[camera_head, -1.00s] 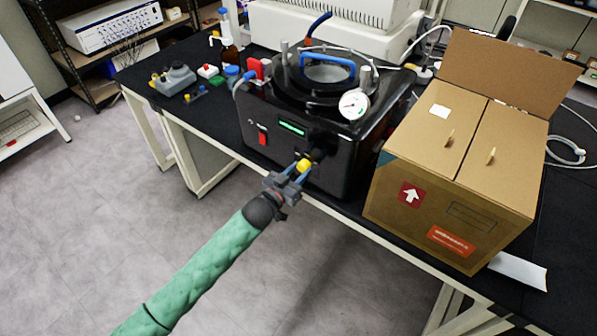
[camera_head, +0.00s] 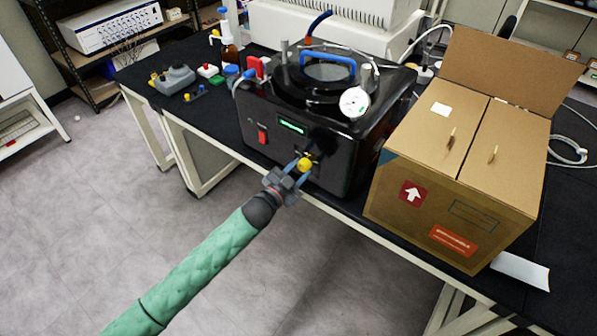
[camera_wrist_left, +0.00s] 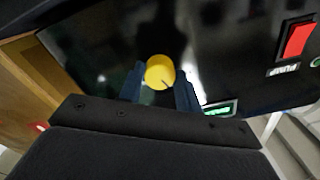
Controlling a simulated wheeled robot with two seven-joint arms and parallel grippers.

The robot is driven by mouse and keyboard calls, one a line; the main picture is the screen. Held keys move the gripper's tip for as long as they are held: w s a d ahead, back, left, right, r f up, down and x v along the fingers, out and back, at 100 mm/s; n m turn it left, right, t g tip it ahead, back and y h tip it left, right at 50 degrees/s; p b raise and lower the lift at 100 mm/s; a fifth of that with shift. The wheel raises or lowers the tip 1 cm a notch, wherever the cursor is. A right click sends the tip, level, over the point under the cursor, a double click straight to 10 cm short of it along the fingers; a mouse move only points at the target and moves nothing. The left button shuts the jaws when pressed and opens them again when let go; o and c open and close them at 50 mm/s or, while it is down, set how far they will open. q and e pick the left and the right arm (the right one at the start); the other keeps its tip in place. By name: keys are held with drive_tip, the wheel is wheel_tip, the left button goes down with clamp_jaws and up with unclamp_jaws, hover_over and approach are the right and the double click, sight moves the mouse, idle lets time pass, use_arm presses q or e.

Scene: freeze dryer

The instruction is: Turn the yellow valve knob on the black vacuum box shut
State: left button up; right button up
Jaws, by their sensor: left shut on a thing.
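The black vacuum box (camera_head: 345,150) sits at the front edge of the black bench. Its yellow valve knob (camera_head: 304,164) is on the front face, right of the red switch (camera_head: 262,135) and the green display (camera_head: 291,127). My left gripper (camera_head: 302,168) is shut on the knob, one finger at each side. In the left wrist view the knob (camera_wrist_left: 160,72) shows between the two blue fingers, with a dark line on its face. The box's front face fills the background there. My right gripper is not in view.
An open-flapped cardboard box (camera_head: 460,170) stands close to the right of the vacuum box. A white round gauge (camera_head: 354,102) and a blue handle (camera_head: 327,62) are on top. Small bottles and a grey device (camera_head: 175,79) lie left. The floor in front is clear.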

use_arm(q)
drive_tip(key=m, duration=0.2)
drive_tip(key=shift+m, duration=1.5)
drive_tip(key=o, duration=0.8)
drive_tip(key=shift+o, duration=1)
drive_tip(key=shift+s+a+f+b, duration=0.1)
drive_tip(key=shift+s+a+b, duration=0.05)
drive_tip(key=shift+b, duration=0.2)
drive_tip(key=shift+s+a, duration=0.2)
drive_tip(key=shift+s, duration=0.1)
drive_tip(key=b+v, duration=0.2)
drive_tip(key=v, duration=0.4)
drive_tip(key=shift+s+a+b, duration=0.2)
drive_tip(key=shift+s+b, duration=0.05)
drive_tip(key=shift+b, duration=0.05)
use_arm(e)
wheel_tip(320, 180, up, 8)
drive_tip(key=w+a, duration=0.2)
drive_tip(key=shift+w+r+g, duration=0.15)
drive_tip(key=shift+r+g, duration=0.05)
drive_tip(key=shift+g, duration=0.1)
